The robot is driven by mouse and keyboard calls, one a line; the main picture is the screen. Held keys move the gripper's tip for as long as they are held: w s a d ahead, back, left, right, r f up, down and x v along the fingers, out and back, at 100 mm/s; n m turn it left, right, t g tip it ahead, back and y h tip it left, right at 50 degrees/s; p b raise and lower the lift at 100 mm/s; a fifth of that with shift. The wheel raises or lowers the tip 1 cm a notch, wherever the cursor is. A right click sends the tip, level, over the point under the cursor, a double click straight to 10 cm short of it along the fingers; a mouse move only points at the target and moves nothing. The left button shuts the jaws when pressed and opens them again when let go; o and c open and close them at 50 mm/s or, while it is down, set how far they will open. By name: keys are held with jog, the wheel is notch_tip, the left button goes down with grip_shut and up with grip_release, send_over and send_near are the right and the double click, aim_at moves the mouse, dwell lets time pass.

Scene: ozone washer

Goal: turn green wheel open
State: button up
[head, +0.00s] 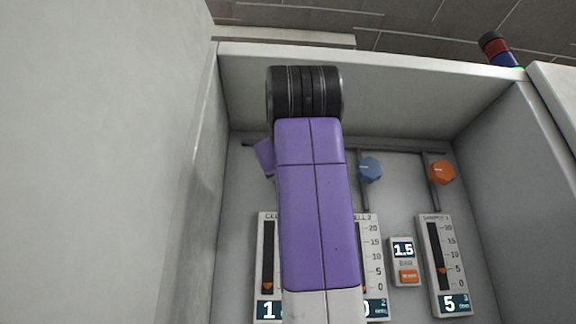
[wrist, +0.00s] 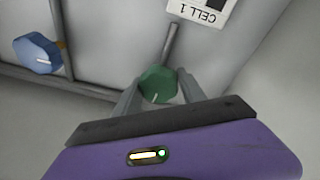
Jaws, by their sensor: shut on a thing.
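The green wheel (wrist: 157,84) is a small faceted knob with a white mark, on a grey pipe against the panel, in the wrist view. My gripper (wrist: 155,88) has its two grey fingers on either side of the wheel and is shut on it. In the head view the green wheel and the fingertips are hidden behind my purple arm.
A blue knob (head: 370,170) and an orange knob (head: 442,172) sit to the right on the same panel; the blue one also shows in the wrist view (wrist: 37,54). Gauges, including the right one (head: 443,265), stand below. Side walls (head: 205,170) enclose the recess.

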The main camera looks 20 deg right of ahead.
jog(key=m+h+p, duration=0.1)
jog(key=m, duration=0.4)
jog(key=shift+g, duration=0.4)
jog(key=m+h+p, duration=0.1)
jog(key=m, duration=0.3)
jog(key=shift+m+g, duration=0.4)
jog(key=m+g, duration=0.1)
jog(key=m, duration=0.3)
jog(key=shift+d+f+m+p, duration=0.1)
jog(key=shift+f+m+p, duration=0.05)
jog(key=shift+m+p, duration=0.15)
jog(key=shift+m+g, duration=0.3)
jog(key=shift+m, duration=1.8)
jog(key=o, duration=1.4)
jog(key=shift+c, duration=0.2)
